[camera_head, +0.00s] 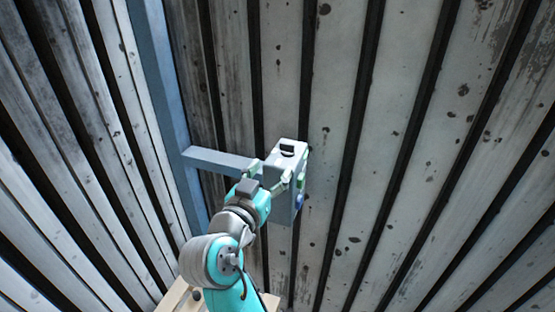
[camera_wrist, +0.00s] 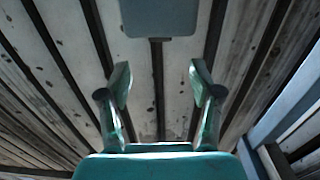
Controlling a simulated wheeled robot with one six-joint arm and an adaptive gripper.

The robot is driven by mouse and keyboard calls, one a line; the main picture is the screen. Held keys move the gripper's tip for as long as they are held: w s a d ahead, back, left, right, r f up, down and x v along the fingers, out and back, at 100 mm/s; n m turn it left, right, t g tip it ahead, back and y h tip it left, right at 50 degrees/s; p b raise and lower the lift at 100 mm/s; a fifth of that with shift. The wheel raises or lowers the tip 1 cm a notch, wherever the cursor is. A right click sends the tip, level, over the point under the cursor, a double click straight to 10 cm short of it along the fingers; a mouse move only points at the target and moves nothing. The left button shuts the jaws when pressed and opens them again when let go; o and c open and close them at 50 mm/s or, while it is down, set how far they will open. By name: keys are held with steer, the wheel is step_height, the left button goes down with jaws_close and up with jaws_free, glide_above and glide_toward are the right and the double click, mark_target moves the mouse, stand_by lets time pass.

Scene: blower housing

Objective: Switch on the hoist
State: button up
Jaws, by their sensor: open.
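A grey box (camera_head: 283,212) with a pale top is mounted on a bracket in the middle of the camera_head view. A black part (camera_head: 287,150) sits on its top. A green part (camera_head: 301,184) and a blue part (camera_head: 299,200) show edge-on at its right side; I cannot tell what they are marked. My gripper (camera_head: 272,180) is open, its fingers overlapping the box in this view; I cannot tell whether they touch it. In the camera_wrist view my open gripper (camera_wrist: 159,82) is empty between its fingers, and a grey-blue panel (camera_wrist: 160,16), likely the box, lies beyond the tips.
A blue-grey post (camera_head: 163,80) rises at the left, with a horizontal bracket (camera_head: 218,158) reaching from it to the box. Dark-gapped, stained slats (camera_head: 400,170) spread behind and to the right. A beige surface (camera_head: 176,297) shows near the bottom.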

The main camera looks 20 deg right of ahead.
steer(key=shift+v, duration=1.05)
steer(key=s+d+f+n+t+y, duration=0.15)
steer(key=s+f+n+y, duration=0.25)
steer(key=f, duration=0.7)
steer(key=s+d+f+n+y, duration=0.25)
steer(key=s+f+n, duration=0.25)
steer(key=f, duration=0.6)
steer(key=s+d+f+n+g+y, duration=0.1)
steer(key=s+f+y, duration=0.1)
steer(key=s+f, duration=0.35)
steer(key=s+f+y, duration=0.2)
steer(key=s, duration=0.7)
steer(key=s+d+r+m, duration=0.1)
steer(key=s+r, duration=0.1)
steer(key=s, duration=0.8)
steer(key=s+d+r+m, duration=0.1)
steer(key=s+r, duration=0.1)
steer(key=s, duration=0.8)
steer(key=shift+s+d+m, duration=0.15)
steer(key=shift+d+m, duration=0.15)
steer(key=shift+d, duration=0.05)
